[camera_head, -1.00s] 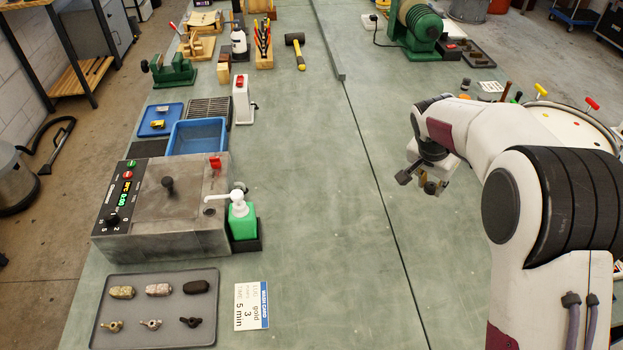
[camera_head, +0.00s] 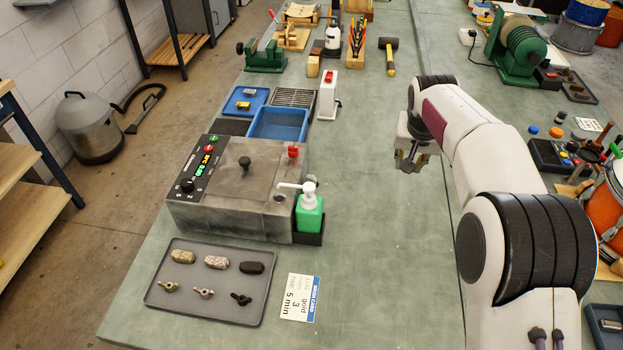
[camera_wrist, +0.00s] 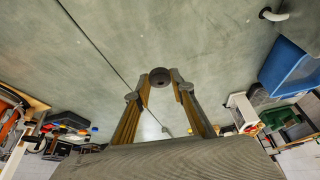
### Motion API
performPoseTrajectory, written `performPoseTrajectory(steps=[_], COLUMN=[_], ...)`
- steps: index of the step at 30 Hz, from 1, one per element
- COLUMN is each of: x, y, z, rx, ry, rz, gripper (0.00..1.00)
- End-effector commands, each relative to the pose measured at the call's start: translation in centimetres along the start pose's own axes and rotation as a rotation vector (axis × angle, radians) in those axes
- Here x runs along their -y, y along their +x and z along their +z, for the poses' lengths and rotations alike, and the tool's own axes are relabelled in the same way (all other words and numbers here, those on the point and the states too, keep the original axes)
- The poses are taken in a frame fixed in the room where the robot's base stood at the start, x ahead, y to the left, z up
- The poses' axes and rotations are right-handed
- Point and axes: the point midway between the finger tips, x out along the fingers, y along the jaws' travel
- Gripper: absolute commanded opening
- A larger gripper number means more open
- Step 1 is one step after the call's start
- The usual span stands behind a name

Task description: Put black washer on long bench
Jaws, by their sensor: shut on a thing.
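The black washer (camera_wrist: 160,76) shows in the wrist view as a dark round piece with a small hole, held between the fingertips of my gripper (camera_wrist: 160,82). In the head view my gripper (camera_head: 410,167) is over the long bench (camera_head: 385,240), right of the green soap bottle. I cannot make out the washer in the head view. The long bench has a worn green top; bare top lies under my gripper in both views. How high the washer is above the bench is hard to tell.
Left of my gripper stand a grey machine (camera_head: 240,185), a green pump bottle (camera_head: 308,212), a blue bin (camera_head: 279,125) and a white box with a red top (camera_head: 328,95). A grey tray (camera_head: 210,285) of small parts lies at the front. The middle of the bench is clear.

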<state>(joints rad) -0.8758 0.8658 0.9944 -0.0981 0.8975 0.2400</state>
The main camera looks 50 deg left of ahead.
Motion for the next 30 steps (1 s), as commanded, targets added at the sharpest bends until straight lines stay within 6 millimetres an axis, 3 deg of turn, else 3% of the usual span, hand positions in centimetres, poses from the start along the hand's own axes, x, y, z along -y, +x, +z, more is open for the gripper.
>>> performPoseTrajectory(steps=[9, 25, 30], x=[0.16, 0.13, 0.12], y=[-0.09, -0.05, 0.78], z=[0.17, 0.2, 0.59], rx=[0.0, 0.001, 0.003], ry=[-0.091, -0.097, -0.096], rz=[-0.037, -0.039, -0.039], gripper=[0.18, 0.18, 0.18])
